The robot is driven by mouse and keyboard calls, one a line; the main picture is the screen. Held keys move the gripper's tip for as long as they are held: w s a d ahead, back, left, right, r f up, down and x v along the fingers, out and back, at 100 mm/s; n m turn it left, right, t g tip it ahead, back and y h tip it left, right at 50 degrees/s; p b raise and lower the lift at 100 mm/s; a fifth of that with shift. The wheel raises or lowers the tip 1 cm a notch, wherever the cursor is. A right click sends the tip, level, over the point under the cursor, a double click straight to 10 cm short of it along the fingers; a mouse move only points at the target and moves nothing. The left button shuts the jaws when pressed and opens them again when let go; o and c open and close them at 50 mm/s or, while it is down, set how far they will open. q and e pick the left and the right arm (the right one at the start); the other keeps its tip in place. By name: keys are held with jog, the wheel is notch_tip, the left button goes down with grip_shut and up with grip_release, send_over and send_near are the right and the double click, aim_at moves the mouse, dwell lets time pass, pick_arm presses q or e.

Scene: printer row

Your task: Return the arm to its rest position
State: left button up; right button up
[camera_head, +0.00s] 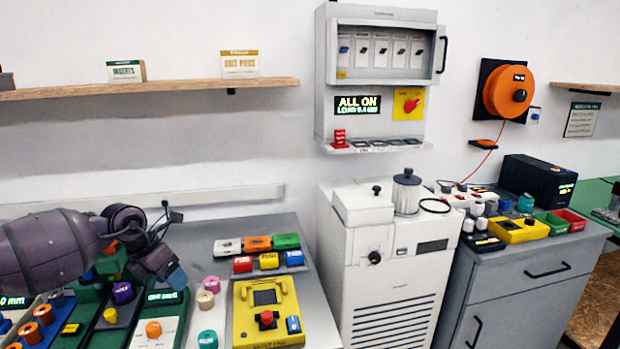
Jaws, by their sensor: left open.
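My left arm (45,245), purple and dark, reaches in from the left edge above a worktop. Its left gripper (168,268) hangs at the arm's end over the left worktop, pointing down and right. It is open, and I see nothing held in it. It is in front of green-framed panels with coloured knobs, and partly hides them. Whether it touches anything there I cannot tell. My right gripper is not in view.
A yellow control box (268,318) with a red button stands right of the gripper. Small coloured blocks (257,243) lie behind it. A white machine (380,260) stands mid-right, below a wall cabinet (330,60). A wooden shelf (170,88) runs along the wall above the arm.

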pick_arm(q)
jog(key=d+r+n+t+h, duration=0.5)
jog(key=d+n+h, duration=0.1)
jog(key=d, duration=0.3)
jog(key=d+r+n+t+h, duration=0.4)
jog(key=d+n+h, duration=0.15)
jog(key=d, duration=0.35)
jog(key=s+a+f+n+t+y, duration=0.3)
jog(key=s+a+f+n+y, duration=0.15)
jog(key=f+n, duration=0.45)
jog(key=s+a+f+n+t+y, duration=0.25)
jog(key=s+f+n+y, duration=0.35)
jog(key=n, duration=0.6)
jog(key=s+a+f+n+g+y, duration=0.2)
jog(key=s+a+f+n, duration=0.1)
jog(key=s+f, duration=0.6)
jog(key=s+a+f+n+g+y, duration=0.2)
jog(key=s+f+n, duration=0.3)
jog(key=s+f, duration=0.4)
jog(key=s+a+g, duration=0.1)
jog(key=s, duration=0.3)
jog(key=shift+a+f+y, duration=0.2)
jog(key=shift+f+y, duration=0.1)
jog(key=shift+y, duration=0.1)
jog(key=shift+s, duration=0.1)
